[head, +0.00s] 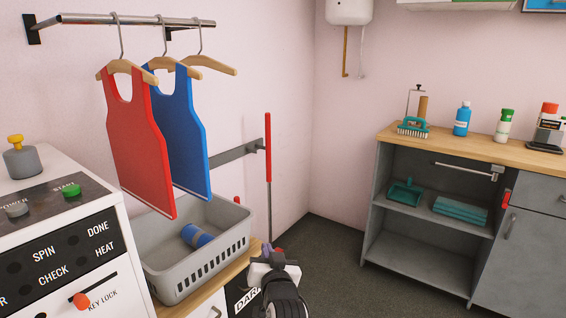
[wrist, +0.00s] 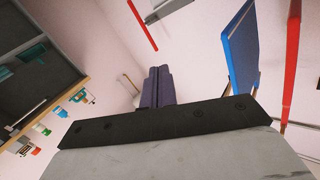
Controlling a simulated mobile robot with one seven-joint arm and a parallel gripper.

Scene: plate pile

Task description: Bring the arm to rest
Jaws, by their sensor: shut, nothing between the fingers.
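My gripper (head: 268,249) is low in the middle of the head view, at the bottom edge, in front of the wooden counter's right end. In the wrist view its two dark purple fingers (wrist: 157,86) lie side by side, shut, with nothing between them. Most of my arm is below the head view and hidden. The gripper appears just right of the grey basket (head: 205,262); I cannot tell the exact gap between them.
A red vest (head: 137,140) and a blue vest (head: 180,130) hang from a rail above the basket. A white machine (head: 60,255) stands at the left. An open grey cabinet (head: 400,250) with a wooden top stands at the right. Bare floor (head: 325,265) lies between.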

